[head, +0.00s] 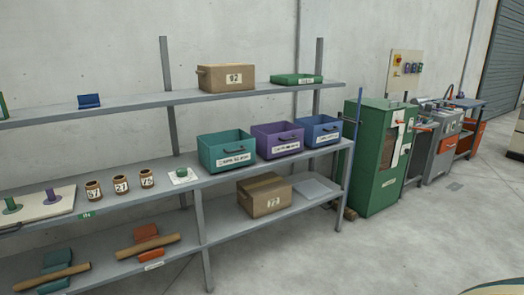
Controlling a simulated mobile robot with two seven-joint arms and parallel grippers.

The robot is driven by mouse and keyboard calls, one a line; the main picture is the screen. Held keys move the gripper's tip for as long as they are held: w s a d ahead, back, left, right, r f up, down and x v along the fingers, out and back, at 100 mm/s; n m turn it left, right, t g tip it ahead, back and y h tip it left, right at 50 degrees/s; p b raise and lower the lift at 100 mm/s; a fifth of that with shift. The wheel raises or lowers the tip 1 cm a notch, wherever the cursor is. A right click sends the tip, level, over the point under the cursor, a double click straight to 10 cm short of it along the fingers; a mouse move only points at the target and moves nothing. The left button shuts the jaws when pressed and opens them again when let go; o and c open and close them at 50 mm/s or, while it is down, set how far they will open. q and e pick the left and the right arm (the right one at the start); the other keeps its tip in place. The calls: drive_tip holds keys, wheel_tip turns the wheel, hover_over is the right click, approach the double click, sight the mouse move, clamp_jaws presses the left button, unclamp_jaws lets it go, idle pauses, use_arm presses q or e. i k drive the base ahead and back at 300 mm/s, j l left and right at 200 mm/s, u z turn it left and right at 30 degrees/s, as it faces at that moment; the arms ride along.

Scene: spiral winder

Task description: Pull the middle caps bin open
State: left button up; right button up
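Three open-topped bins stand in a row on the middle shelf in the head view. The teal green bin (226,147) is on the left, the purple bin (276,136) in the middle and the blue bin (318,128) on the right. Each has a dark handle and a white label on its front. The label lettering is too small to read surely. The purple bin sits between its neighbours, roughly level with them along the shelf's front. Neither of my grippers is in view.
The grey shelf rack (200,186) also holds brown numbered spools (121,185), a cardboard box (265,196) below the bins and another box (226,77) above. A green cabinet (371,160) stands to the right. The floor (330,255) in front is clear.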

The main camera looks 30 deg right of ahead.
sight(277, 139)
drive_tip(key=i+l+z, duration=0.3)
drive_tip(key=i+l, duration=0.4)
drive_tip(key=l, duration=0.15)
drive_tip(key=i+l+z, duration=0.35)
drive_tip(key=i+l, duration=0.35)
drive_tip(key=i, duration=0.1)
